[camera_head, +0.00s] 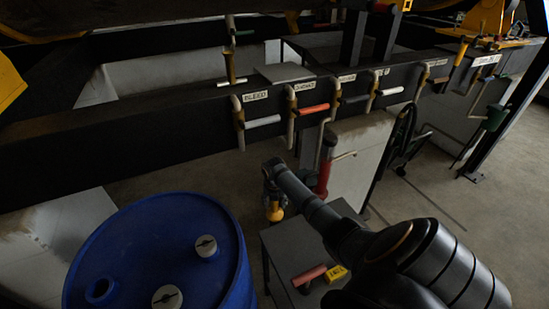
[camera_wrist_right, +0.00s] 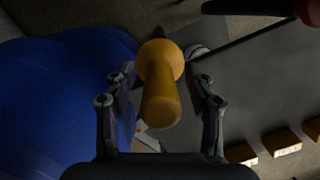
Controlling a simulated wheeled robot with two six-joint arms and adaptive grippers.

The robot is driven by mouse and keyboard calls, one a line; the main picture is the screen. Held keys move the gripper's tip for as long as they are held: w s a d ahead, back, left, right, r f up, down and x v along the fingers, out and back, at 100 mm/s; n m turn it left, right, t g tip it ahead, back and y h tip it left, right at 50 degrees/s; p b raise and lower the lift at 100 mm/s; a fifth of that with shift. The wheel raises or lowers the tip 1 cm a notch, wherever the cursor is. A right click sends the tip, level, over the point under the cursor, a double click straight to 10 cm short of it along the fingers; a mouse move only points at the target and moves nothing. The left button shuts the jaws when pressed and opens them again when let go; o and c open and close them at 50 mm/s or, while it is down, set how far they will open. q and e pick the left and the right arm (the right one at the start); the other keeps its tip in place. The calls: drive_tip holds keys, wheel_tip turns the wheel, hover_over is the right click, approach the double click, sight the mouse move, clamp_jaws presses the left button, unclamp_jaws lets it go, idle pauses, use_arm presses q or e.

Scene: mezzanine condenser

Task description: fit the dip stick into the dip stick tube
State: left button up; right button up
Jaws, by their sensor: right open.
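My right gripper (camera_head: 272,180) reaches in from the lower right and hangs beside the blue drum. In the right wrist view its fingers (camera_wrist_right: 160,95) are spread, with a yellow knobbed handle (camera_wrist_right: 160,85) between them. A gap shows on both sides of the handle, so it is not gripped. The handle also shows just below the gripper in the head view (camera_head: 274,211). It may be the dip stick's grip; I cannot make out a rod below it. I cannot identify the dip stick tube for sure. My left gripper is not in view.
The blue drum (camera_head: 130,235) with caps on top stands at lower left. A grey table (camera_head: 290,240) carries a red-handled piece (camera_head: 309,274) and a yellow block (camera_head: 334,274). A dark beam (camera_head: 120,135) with labelled hooks and handles crosses behind. A red cylinder (camera_head: 325,170) stands behind my arm.

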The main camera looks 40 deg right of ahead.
drive_tip(key=r, duration=0.3)
drive_tip(key=a+r, duration=0.1)
drive_tip(key=r, duration=0.3)
drive_tip(key=s+r, duration=0.1)
drive_tip(key=r, duration=0.3)
drive_tip(key=shift+a+r, duration=0.15)
